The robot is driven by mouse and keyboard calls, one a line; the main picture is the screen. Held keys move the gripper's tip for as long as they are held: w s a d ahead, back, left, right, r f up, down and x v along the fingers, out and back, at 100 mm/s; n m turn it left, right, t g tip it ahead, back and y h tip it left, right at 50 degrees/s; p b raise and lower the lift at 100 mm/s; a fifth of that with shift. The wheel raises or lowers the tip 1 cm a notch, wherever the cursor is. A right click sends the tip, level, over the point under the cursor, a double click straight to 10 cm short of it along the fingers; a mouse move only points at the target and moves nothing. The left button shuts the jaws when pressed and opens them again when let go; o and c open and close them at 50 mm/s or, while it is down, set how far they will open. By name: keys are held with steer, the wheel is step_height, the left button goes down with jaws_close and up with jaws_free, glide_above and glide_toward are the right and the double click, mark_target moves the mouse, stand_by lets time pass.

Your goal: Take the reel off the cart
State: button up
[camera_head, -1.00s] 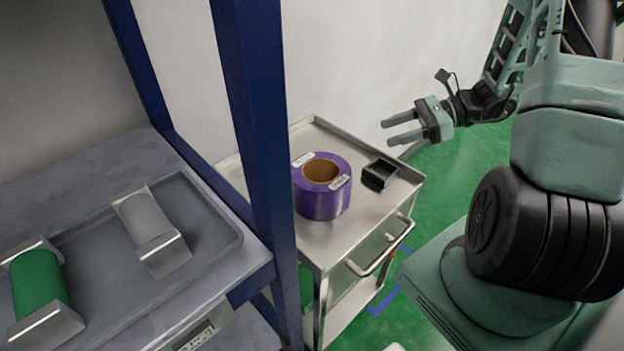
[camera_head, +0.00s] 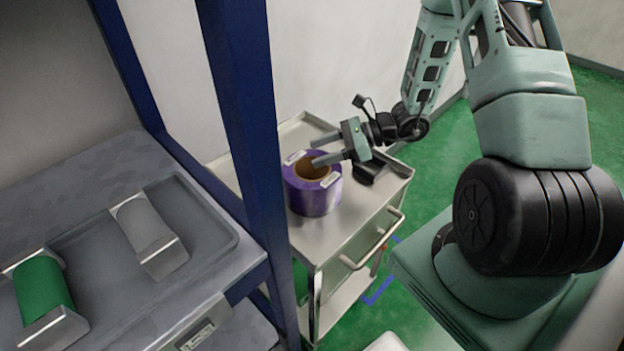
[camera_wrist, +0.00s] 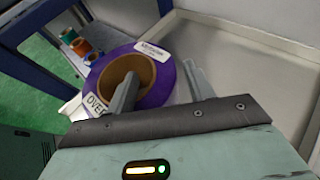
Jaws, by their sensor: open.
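The purple reel (camera_head: 312,197) with a brown cardboard core and white labels sits on the top of the metal cart (camera_head: 336,240). My gripper (camera_head: 322,150) is open at the reel's upper right side in the head view. In the wrist view the reel (camera_wrist: 160,94) is ahead of my gripper (camera_wrist: 158,86). One finger appears in front of the core opening and the other beside the reel's outer right side. I cannot tell whether a finger is inside the core or touching the reel.
A blue post (camera_head: 245,130) rises close to the cart's left.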

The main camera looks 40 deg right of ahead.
steer(key=shift+x, duration=0.8)
jaws_close()
steer(key=shift+s, duration=0.1)
